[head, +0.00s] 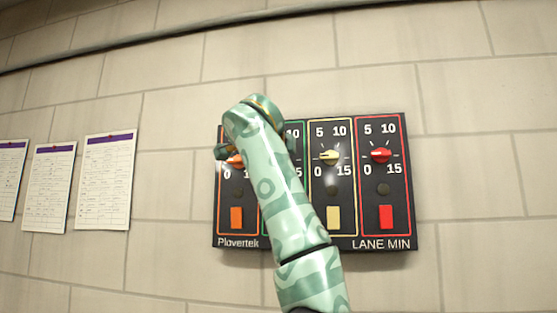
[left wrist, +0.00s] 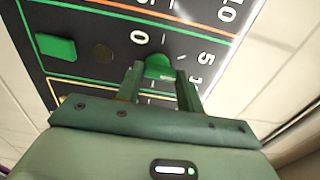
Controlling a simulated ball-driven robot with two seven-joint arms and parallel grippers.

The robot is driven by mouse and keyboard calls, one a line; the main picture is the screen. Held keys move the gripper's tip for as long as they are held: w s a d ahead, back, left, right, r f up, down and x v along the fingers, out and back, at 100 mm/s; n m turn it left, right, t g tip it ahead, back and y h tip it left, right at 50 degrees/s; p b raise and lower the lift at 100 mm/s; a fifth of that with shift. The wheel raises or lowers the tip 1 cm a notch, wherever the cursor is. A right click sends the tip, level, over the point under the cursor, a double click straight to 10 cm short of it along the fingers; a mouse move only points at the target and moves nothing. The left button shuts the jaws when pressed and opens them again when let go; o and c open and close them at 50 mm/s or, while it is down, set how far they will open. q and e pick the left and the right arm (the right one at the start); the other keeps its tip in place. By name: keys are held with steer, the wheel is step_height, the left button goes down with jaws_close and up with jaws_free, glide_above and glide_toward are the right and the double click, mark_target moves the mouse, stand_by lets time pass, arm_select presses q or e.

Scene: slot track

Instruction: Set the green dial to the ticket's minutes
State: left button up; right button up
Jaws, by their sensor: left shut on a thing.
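The dark dial panel (head: 386,222) is on the wall and bears orange, green, yellow and red dials, each marked 0, 5, 10 and 15. The green dial (left wrist: 158,66) is between the fingers of my left gripper (left wrist: 160,72), which is shut on it. The fingers hide part of its knob and scale, and I cannot tell where it points. In the head view my left arm covers the green dial and most of its column. No ticket can be told for sure; the wall sheets are too small to read. My right gripper is not in view.
The yellow dial (head: 329,156) and red dial (head: 381,155) are to the right of my arm, and the orange dial (head: 235,161) is partly hidden at its left. Several printed sheets (head: 104,185) with purple headers hang on the tiled wall at left. The wall right of the panel is bare.

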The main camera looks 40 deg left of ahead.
arm_select(q)
steer(key=shift+w+d+f+m+b, duration=0.1)
steer(key=shift+m+b, duration=0.8)
steer(key=shift+m, duration=2.1)
steer(key=shift+w+f+m+b, duration=0.1)
steer(key=shift+m+b, duration=0.8)
steer(key=shift+m, duration=2.1)
steer(key=shift+d+f+m+b, duration=0.1)
steer(key=shift+m+b, duration=0.8)
steer(key=shift+m, duration=2.1)
steer(key=o, duration=1)
steer(key=shift+s, duration=0.1)
